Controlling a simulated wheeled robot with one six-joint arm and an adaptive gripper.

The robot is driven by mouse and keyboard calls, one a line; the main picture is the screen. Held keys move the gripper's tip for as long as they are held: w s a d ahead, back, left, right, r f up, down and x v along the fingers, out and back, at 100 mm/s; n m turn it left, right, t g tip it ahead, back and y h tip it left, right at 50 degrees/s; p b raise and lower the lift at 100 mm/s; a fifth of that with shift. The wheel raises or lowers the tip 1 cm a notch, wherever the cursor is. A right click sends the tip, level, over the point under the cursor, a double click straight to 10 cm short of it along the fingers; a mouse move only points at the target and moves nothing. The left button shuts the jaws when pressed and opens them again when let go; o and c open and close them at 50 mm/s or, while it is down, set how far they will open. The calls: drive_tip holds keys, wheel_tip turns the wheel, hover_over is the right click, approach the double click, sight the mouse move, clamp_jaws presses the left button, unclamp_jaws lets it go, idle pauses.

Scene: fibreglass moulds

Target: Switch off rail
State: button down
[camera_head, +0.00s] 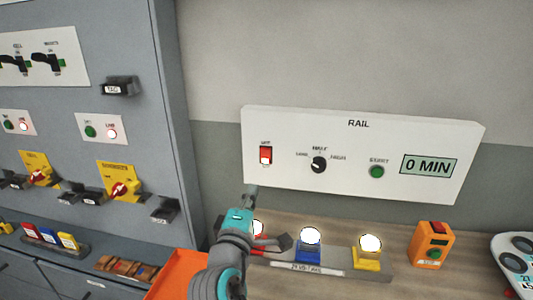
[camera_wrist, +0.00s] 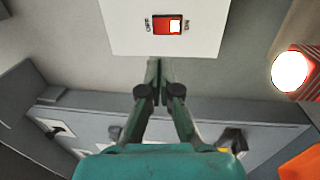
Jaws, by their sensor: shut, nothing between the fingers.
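The white RAIL panel (camera_head: 410,135) is on the wall behind the bench. Its red rocker switch (camera_head: 265,155) is at the panel's left end; a bright white patch shows on it. In the wrist view the same rocker switch (camera_wrist: 168,26) is at the top, with small labels on both sides and its bright patch toward the right. My gripper (camera_head: 252,189) is shut and empty, a little below and left of the switch, apart from it. In the wrist view my gripper (camera_wrist: 159,63) points up toward the panel, its tips below the switch.
The panel also has a black knob (camera_head: 319,164), a green button (camera_head: 376,172) and a display (camera_head: 430,166) reading 0 MIN. Below are lit lamps on blue (camera_head: 308,254) and yellow (camera_head: 367,260) bases, and an orange box (camera_head: 431,246). A grey cabinet (camera_head: 125,45) stands left.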

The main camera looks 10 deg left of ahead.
sight(266, 152)
drive_tip(key=shift+w, duration=0.1)
drive_tip(key=w, duration=0.4)
drive_tip(key=w+r, duration=0.1)
drive_tip(key=w, duration=0.8)
drive_tip(key=shift+w+d+r, duration=0.25)
drive_tip(key=shift+w+r, duration=0.1)
drive_tip(key=shift+w+r, duration=0.15)
drive_tip(key=shift+w, duration=0.1)
drive_tip(key=shift+s, duration=0.15)
